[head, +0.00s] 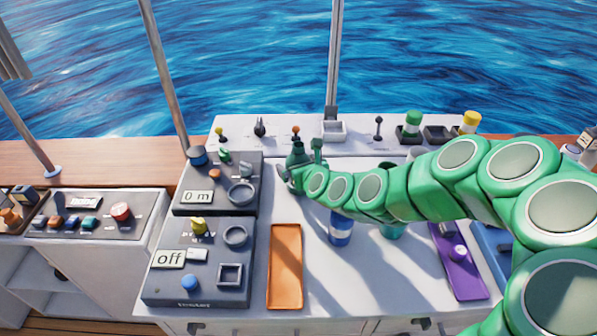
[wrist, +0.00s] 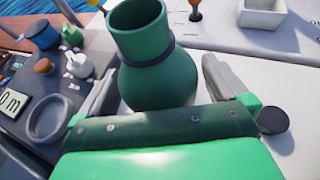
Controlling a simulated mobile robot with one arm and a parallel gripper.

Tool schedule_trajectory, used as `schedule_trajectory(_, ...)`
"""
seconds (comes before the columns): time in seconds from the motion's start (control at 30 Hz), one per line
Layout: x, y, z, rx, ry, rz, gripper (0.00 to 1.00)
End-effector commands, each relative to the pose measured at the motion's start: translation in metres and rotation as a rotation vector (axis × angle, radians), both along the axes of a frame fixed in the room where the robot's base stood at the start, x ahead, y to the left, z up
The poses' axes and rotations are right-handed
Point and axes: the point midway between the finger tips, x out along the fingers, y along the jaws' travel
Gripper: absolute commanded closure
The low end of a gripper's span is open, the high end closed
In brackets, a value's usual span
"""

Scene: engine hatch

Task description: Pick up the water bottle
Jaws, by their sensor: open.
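A dark green, round-bellied bottle (wrist: 155,75) with an open mouth and a dark ring around its neck stands upright between the fingers of my gripper (wrist: 160,86) in the wrist view. The fingers are apart, one on each side of it, with a gap visible on the right. Its lower part is hidden behind my gripper. In the head view, the green bottle (head: 298,154) shows just beyond my gripper (head: 296,174), partly hidden. A blue and white bottle-like container (head: 340,229) stands nearer, below my arm, its top hidden by the arm.
Grey control boxes (head: 216,183) stand on the left. An orange tray (head: 285,266) lies in front, and a purple tray (head: 459,262) on the right. A teal cup (head: 391,229) stands under my arm. A white square dish (head: 333,131) and several levers are at the back.

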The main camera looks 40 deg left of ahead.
Motion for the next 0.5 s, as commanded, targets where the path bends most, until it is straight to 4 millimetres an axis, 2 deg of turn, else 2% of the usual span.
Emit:
schedule_trajectory(0.3,0.0007,0.0024,-0.0007,0.0,0.0,0.0,0.02)
schedule_trajectory(0.5,0.0007,0.0022,-0.0006,0.0,0.0,0.0,0.32)
